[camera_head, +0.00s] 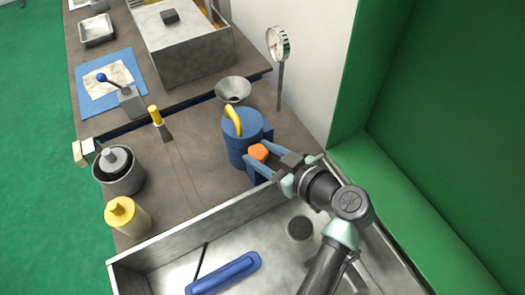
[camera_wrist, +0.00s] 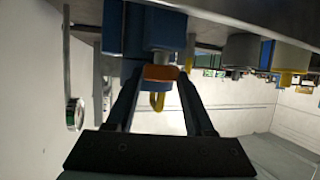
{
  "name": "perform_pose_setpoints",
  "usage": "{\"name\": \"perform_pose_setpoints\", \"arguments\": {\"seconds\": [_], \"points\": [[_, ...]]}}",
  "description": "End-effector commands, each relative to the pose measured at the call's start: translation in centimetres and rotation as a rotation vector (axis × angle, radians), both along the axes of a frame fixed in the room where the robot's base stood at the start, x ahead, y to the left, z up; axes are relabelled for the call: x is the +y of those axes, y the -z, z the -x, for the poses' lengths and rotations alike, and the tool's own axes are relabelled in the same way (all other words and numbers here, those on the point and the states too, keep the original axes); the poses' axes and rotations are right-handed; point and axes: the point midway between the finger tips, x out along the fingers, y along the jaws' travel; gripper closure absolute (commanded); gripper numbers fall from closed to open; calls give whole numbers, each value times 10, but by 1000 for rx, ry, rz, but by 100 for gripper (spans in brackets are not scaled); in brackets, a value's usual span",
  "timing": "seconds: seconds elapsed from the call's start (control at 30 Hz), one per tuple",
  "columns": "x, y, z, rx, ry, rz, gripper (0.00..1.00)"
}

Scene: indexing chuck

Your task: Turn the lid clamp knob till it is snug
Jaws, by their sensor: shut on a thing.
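A blue pot (camera_head: 243,150) with a blue lid (camera_head: 242,122) and a curved yellow handle (camera_head: 233,119) stands on the brown bench behind the sink. The orange clamp knob (camera_head: 258,152) is on the pot's near right side. My gripper (camera_head: 256,158) reaches in from the lower right and is shut on the knob, a finger on each side. In the wrist view, which looks upside down, the orange knob (camera_wrist: 160,73) sits between my gripper's fingers (camera_wrist: 160,78), with the yellow handle (camera_wrist: 157,101) beyond. The knob's thread and how tight it is cannot be seen.
A metal sink (camera_head: 165,266) with a blue-handled tool (camera_head: 224,274) lies in front. A dial gauge (camera_head: 278,43) and funnel (camera_head: 233,89) stand behind the pot. A yellow bottle (camera_head: 127,218) and grey canister (camera_head: 119,173) stand left. The bench between is mostly clear.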

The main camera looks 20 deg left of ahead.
Motion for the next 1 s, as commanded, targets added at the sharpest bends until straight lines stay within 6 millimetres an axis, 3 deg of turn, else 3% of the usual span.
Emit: {"name": "perform_pose_setpoints", "arguments": {"seconds": [0.7,1.0], "points": [[6,-4,8,1,562,0,100],[7,-3,8,1,699,1,100]]}}
